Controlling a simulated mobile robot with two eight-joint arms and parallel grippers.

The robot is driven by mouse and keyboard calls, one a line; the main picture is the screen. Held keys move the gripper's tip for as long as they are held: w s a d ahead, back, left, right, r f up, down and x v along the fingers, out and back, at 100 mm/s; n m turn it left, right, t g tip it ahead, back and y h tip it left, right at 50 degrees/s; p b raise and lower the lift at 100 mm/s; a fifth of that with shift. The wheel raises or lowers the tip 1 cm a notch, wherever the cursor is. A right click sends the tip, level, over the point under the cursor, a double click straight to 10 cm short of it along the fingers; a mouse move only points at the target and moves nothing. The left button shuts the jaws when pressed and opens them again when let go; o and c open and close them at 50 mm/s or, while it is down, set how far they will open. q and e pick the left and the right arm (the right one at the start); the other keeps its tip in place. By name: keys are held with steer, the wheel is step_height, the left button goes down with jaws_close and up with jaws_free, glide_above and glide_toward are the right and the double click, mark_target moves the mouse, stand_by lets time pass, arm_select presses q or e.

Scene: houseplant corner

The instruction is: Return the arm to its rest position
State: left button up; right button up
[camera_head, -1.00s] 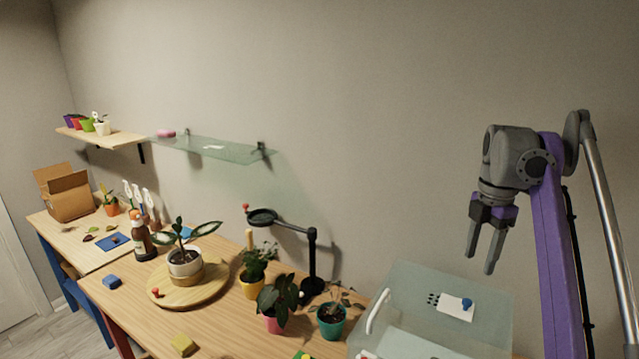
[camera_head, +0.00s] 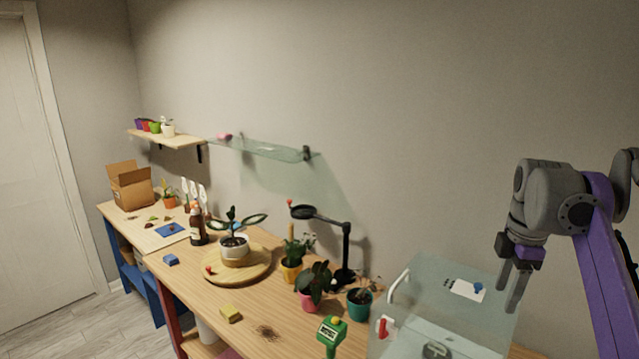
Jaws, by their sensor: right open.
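My right gripper (camera_head: 514,285) is at the right of the head view, on my grey and purple right arm. Its two fingers point down and are apart, with nothing between them. In the picture it overlaps the right side of the clear glass-like box (camera_head: 425,290); I cannot tell how far apart they are in depth. My left gripper does not show.
A glass shelf (camera_head: 265,149) hangs above. A green meter (camera_head: 331,333) stands in front.

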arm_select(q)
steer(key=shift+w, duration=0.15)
arm_select(e)
steer(key=s+a+f+m+t, duration=0.2)
steer(key=s+a+f+m, duration=0.5)
steer(key=f, duration=0.6)
steer(key=s+a+f+m+t, duration=0.3)
steer(key=s+a+f+m, duration=0.5)
steer(key=s+a+f, duration=0.3)
step_height(320, 180, down, 3)
steer(key=shift+s+r+m, duration=0.1)
steer(key=shift+s+m, duration=0.2)
steer(key=shift+s, duration=0.35)
